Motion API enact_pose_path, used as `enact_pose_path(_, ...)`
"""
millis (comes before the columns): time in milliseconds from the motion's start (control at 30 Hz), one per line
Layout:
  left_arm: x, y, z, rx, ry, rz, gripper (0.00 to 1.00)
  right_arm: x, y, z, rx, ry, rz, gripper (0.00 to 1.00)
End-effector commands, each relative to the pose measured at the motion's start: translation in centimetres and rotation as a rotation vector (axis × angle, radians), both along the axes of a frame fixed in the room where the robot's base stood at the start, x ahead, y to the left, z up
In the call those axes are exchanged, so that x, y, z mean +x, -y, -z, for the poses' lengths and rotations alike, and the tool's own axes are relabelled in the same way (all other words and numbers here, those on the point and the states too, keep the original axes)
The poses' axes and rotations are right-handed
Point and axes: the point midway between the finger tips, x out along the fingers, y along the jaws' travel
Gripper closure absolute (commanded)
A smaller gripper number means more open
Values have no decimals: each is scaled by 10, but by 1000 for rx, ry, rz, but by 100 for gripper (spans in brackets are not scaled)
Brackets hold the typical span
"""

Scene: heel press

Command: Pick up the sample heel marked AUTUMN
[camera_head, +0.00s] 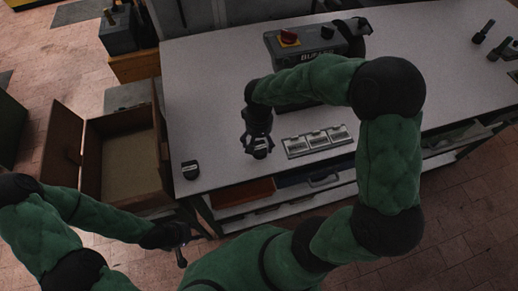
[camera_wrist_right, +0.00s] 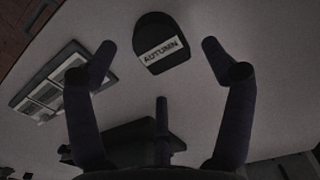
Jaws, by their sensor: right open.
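The dark heel (camera_wrist_right: 160,57) with a white label reading AUTUMN lies on the light bench top. In the right wrist view it sits between and beyond the spread fingertips of my right gripper (camera_wrist_right: 158,46), with bench showing on both sides. In the head view my right gripper (camera_head: 257,146) points down over this heel (camera_head: 260,155) and partly hides it. The right gripper is open and empty. My left gripper (camera_head: 181,250) hangs low in front of the bench, away from the heel; its fingers are too small and dark to read.
Another dark labelled piece (camera_head: 190,170) lies near the bench's left front corner. A holder with three pale panels (camera_head: 318,140) lies right of my right gripper. An open wooden box (camera_head: 88,160) is left of the bench.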

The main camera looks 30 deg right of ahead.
Motion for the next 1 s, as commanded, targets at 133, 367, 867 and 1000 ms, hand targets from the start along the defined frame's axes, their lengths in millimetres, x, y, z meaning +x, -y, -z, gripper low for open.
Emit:
enact_pose_path(133,0,0,5,0,0,0,60,-2,0,23,0,-5,-2,18)
enact_pose_path(367,0,0,8,0,0,0,60,-1,0,43,0,-1,0,18)
enact_pose_path(867,0,0,7,0,0,0,60,-1,0,42,0,-2,-1,74)
enact_pose_path(1000,0,0,7,0,0,0,60,-1,-1,42,1,-3,-1,74)
